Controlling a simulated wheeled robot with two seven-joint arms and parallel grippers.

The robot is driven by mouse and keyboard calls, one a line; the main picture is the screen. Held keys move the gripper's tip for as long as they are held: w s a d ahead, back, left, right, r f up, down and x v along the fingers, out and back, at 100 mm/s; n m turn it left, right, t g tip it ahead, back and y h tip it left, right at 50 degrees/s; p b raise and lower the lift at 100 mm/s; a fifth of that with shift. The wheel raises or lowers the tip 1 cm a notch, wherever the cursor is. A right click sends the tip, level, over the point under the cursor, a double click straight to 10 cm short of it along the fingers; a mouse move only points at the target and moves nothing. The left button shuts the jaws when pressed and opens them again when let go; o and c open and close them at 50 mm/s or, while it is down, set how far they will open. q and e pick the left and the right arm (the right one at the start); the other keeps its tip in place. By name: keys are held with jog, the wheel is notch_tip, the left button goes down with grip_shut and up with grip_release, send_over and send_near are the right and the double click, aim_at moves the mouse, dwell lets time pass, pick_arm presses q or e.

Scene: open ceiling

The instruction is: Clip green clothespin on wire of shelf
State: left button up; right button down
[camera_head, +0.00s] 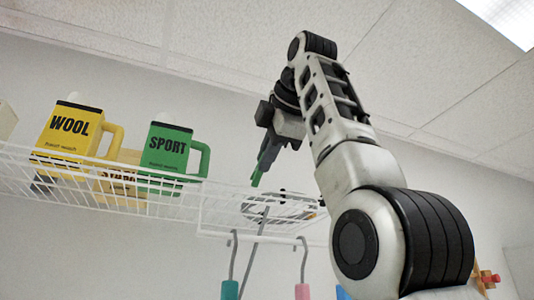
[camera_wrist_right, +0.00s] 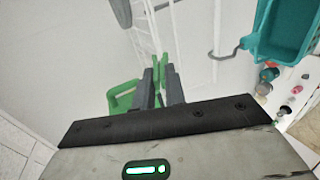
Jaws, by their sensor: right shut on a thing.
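My right gripper (camera_head: 264,165) reaches up in the head view and is shut on the green clothespin (camera_head: 256,180), whose tip points down. In the right wrist view the gripper's grey fingers (camera_wrist_right: 160,88) close around the clothespin (camera_wrist_right: 160,68), and its green ends stick out past them. The white wire shelf (camera_head: 180,204) runs from the left to the middle of the head view. The clothespin appears above its right end; whether it touches a wire cannot be told. White shelf wires (camera_wrist_right: 144,25) also show beyond the fingers in the wrist view. My left gripper is not in view.
A yellow WOOL jug (camera_head: 68,130) and a green SPORT jug (camera_head: 165,150) stand on the shelf's left part. Hangers with teal (camera_head: 230,289) and pink (camera_head: 302,291) parts hang below its right end. A teal container (camera_wrist_right: 285,30) shows at upper right in the wrist view.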

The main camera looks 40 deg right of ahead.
jog(key=shift+x, duration=1.2)
dwell(0.6)
jog(key=c, duration=1.2)
grip_release()
jog(key=shift+f, duration=0.15)
jog(key=shift+c, duration=0.2)
jog(key=shift+s, duration=0.1)
jog(key=v, duration=0.6)
